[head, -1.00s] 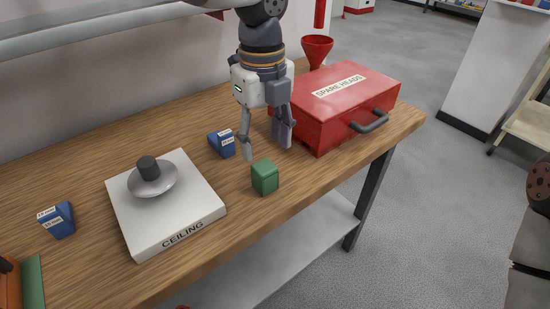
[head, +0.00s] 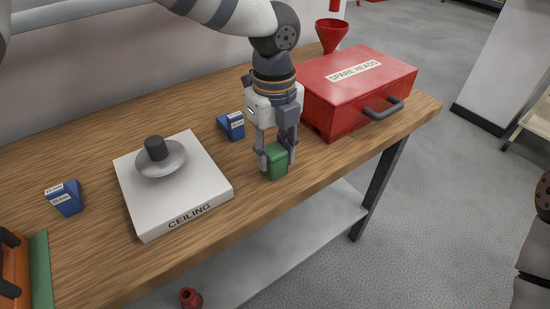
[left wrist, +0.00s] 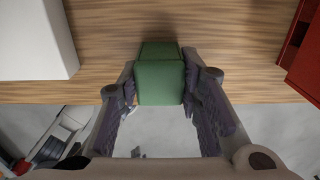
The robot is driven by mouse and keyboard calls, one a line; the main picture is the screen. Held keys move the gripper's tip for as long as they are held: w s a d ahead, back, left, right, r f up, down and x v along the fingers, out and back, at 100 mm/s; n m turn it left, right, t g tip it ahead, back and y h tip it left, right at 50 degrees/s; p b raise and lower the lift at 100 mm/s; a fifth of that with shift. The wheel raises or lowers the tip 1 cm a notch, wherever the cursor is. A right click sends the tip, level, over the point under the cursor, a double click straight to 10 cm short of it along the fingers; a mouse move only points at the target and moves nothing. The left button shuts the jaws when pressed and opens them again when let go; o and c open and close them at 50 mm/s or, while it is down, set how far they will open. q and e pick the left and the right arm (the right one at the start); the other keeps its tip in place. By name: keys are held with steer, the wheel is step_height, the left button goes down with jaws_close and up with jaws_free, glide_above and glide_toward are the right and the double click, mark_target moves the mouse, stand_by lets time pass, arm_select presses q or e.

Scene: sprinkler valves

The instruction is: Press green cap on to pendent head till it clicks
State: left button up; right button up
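The green cap (head: 277,164), a small block with rounded edges, stands on the wooden bench. It also shows in the left wrist view (left wrist: 160,82). My left gripper (head: 276,160) points down over it, with one finger on each side. In the left wrist view the fingertips lie against the cap's sides. The pendent head (head: 155,148) is a dark short cylinder rising from a grey dish (head: 162,165) on the white ceiling block (head: 205,190), left of the gripper. My right gripper is not in view.
A red SPARE HEADS case (head: 350,95) stands close right of the gripper, with a red funnel (head: 331,32) behind. The bench's front edge is close to the cap. Orange and green items sit at lower left.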

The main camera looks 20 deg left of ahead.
mark_target(274, 149)
arm_select(q)
steer(key=o, duration=0.5)
steer(key=c, duration=0.6)
steer(key=shift+r+p, duration=0.3)
steer(key=shift+r, duration=0.75)
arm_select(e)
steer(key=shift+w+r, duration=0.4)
arm_select(q)
steer(key=shift+o, duration=1.2)
steer(key=shift+f, duration=0.1)
steer(key=shift+c, duration=1.3)
steer(key=shift+r+p, duration=0.5)
steer(key=shift+r, duration=1.65)
steer(key=shift+f, duration=0.1)
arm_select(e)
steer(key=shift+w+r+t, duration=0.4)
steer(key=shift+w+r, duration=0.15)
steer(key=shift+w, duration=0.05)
